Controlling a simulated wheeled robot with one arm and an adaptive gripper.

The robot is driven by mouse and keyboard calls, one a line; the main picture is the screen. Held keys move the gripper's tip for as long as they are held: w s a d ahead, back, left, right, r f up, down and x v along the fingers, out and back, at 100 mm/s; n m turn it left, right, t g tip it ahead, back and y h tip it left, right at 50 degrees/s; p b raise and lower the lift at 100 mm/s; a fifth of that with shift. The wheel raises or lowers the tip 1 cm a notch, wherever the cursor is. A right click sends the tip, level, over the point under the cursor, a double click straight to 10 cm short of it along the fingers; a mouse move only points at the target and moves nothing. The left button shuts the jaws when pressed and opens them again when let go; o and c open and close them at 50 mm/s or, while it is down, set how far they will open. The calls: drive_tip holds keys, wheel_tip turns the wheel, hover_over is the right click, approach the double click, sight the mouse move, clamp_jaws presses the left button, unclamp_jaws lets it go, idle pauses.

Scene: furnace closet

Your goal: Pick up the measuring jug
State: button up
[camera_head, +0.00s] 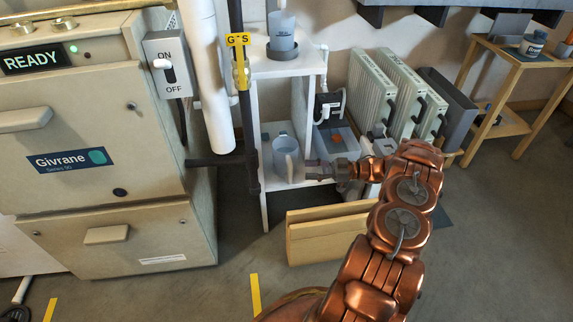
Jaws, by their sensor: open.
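A pale grey-blue measuring jug (285,150) with a handle stands upright on the lower shelf of a narrow white shelf unit (294,68). My gripper (309,171) reaches in from the right at the height of this shelf, with its fingertips just right of the jug's handle side. The gripper is open. I cannot tell whether a finger touches the jug or only overlaps it in the picture. A similar blue-grey cylindrical vessel (281,32) stands on a dark round base on the upper shelf.
A furnace (100,140) with an ON/OFF switch box (167,64) and vertical pipes (208,80) stand left of the shelf. Radiators (385,85) and a wooden table (518,58) stand to the right. A wooden box (318,236) lies on the floor in front.

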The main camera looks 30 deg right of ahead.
sight(290, 171)
drive_tip(key=shift+f+b+x, duration=0.15)
drive_tip(key=shift+b+x, duration=0.2)
drive_tip(key=shift+x, duration=0.9)
drive_tip(key=shift+f+b+x, duration=0.2)
drive_tip(key=shift+b+x, duration=0.15)
drive_tip(key=shift+x, duration=0.9)
drive_tip(key=shift+f+b+x, duration=0.15)
drive_tip(key=shift+b+x, duration=0.2)
drive_tip(key=shift+x, duration=0.9)
clamp_jaws()
